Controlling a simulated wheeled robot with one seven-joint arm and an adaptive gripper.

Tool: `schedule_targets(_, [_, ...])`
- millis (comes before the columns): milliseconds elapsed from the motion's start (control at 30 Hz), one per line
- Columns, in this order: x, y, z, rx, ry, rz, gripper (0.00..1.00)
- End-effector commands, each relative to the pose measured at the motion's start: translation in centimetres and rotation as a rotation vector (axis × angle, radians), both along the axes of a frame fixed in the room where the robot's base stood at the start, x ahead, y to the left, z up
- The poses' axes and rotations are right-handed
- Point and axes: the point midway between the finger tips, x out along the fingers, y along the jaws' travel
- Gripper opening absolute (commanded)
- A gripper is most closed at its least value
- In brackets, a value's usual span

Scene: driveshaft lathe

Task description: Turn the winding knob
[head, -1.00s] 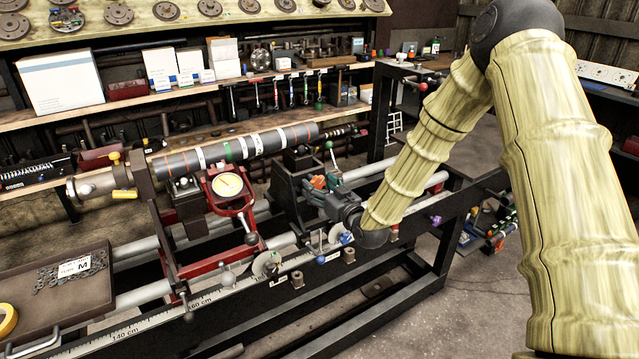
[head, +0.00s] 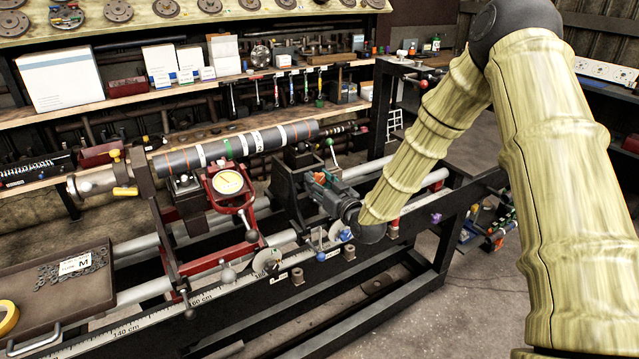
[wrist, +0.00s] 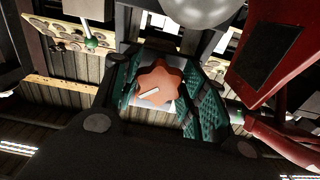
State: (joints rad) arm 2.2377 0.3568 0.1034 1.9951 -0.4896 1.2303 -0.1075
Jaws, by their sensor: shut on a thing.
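The winding knob is an orange lobed knob (wrist: 165,78) with a white pointer line that slants in the wrist view. It sits between the green ribbed finger pads of my gripper (wrist: 160,90), which is shut on it. In the head view my gripper (head: 322,186) is at the right part of the lathe, beside a dark stand. A bit of the orange knob (head: 325,178) shows there between the fingers. The knob's mount is mostly hidden.
A striped driveshaft (head: 215,152) lies along the lathe behind my gripper. Levers and small knobs line the front rail (head: 200,302). A brown tray (head: 100,305) is at far left. The front right floor is clear.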

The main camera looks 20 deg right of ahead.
Motion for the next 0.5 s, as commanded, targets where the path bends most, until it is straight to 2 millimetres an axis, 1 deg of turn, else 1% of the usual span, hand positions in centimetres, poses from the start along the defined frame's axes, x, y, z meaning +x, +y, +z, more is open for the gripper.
schedule_targets(267, [-0.01, -0.08, -0.21, 0.136, 0.036, -0.002, 0.19])
schedule_targets(500, [-0.01, -0.04, -0.22, 0.335, 0.088, -0.002, 0.19])
